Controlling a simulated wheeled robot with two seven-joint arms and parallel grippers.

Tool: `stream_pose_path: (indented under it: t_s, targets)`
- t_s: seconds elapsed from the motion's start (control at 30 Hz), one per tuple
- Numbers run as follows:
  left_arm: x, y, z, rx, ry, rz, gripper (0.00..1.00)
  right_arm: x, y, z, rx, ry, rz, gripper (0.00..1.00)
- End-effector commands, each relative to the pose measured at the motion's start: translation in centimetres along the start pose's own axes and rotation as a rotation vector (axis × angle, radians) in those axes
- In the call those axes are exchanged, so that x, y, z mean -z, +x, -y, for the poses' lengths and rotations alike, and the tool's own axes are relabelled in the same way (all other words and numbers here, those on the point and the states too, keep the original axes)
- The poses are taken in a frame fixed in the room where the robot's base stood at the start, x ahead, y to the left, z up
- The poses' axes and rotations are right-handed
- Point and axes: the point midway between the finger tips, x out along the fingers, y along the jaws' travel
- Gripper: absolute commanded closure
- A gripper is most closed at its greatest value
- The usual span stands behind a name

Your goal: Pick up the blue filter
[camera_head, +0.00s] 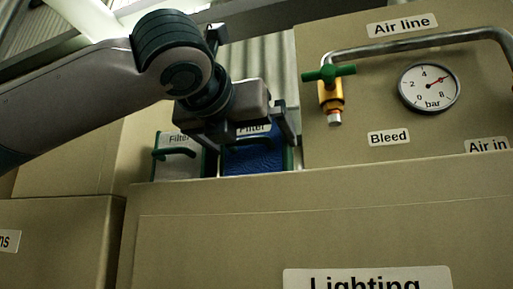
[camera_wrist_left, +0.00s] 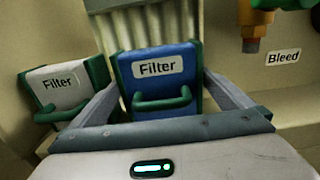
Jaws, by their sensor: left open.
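The blue filter (camera_head: 252,160) has a white "Filter" label and stands in a recess behind the front panel. In the left wrist view the blue filter (camera_wrist_left: 158,72) shows its green side edges and a green handle (camera_wrist_left: 162,100) on its front. My left gripper (camera_head: 255,135) is open in front of it and partly hides its top in the head view. In the left wrist view the two fingers of my left gripper (camera_wrist_left: 160,95) lie to either side of the filter's front. I cannot tell whether they touch it. My right gripper is not in view.
A grey filter (camera_head: 180,160) with a green handle stands just left of the blue one. To the right are a yellow bleed valve (camera_head: 331,100) with a green tap, and a pressure gauge (camera_head: 428,87). The "Lighting" panel (camera_head: 220,235) stands in front.

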Motion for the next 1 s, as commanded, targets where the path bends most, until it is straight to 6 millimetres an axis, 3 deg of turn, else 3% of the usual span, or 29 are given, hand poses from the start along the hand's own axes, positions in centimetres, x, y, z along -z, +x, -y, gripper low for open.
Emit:
stream_pose_path:
  t_s: [0.27,0.77,0.9,1.0]
  targets:
    - [-0.1,2.9,0.0,0.000,0.000,-0.002,0.00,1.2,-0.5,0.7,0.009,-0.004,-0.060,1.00]
    - [-0.1,3.0,0.0,0.000,-0.001,-0.001,0.00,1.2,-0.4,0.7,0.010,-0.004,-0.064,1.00]
    - [-0.1,3.0,0.0,0.000,0.000,-0.001,0.31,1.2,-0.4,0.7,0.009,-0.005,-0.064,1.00]
    - [-0.1,3.0,0.0,0.000,-0.001,0.000,0.31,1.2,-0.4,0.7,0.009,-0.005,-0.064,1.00]
